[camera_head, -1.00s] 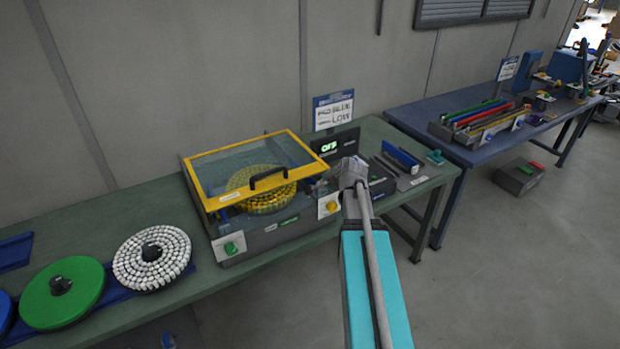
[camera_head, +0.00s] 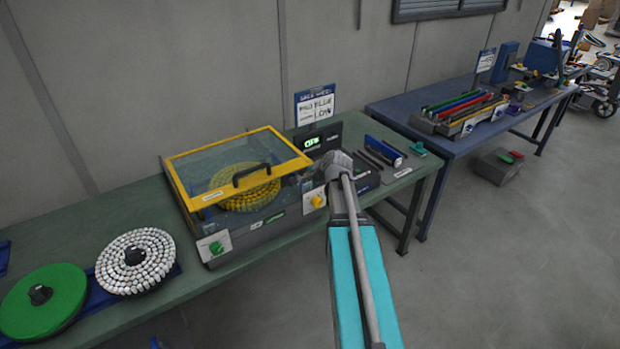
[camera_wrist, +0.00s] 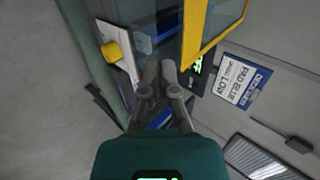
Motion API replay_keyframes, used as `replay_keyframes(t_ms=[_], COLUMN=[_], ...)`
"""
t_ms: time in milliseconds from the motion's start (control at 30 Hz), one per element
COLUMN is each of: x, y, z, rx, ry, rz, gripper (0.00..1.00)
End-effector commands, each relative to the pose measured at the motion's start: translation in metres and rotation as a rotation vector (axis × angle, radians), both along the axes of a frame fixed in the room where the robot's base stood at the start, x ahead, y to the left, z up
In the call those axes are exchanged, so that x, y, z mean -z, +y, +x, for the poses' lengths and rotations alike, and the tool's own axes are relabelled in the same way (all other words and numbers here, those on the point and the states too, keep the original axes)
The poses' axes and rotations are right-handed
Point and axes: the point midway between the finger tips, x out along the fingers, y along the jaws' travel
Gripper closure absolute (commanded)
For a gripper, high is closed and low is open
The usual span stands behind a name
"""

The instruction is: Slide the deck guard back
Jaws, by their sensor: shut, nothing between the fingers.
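In the wrist view a corner of the yellow frame (camera_wrist: 194,30) shows at the top. My gripper (camera_wrist: 158,66) is shut and empty, beside the machine's right end and apart from the handle. In the head view my arm hides the fingertips.
A green knob (camera_head: 216,248) and a yellow knob (camera_head: 317,201) sit on the machine's front. A white wheel (camera_head: 118,268) and a green wheel (camera_head: 65,300) stand to the left. A sign (camera_head: 315,104) stands behind.

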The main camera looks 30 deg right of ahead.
Motion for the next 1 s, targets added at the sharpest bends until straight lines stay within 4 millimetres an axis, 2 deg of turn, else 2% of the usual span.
replay_keyframes(t_ms=[33,733,1000], x=[0.007,0.059,0.055], y=[0.000,0.002,0.003], z=[0.005,0.061,0.092], rx=[-0.001,-0.002,-0.003], ry=[0.000,0.000,0.000], rz=[0.000,-0.001,-0.002], gripper=[1.00,1.00,1.00])
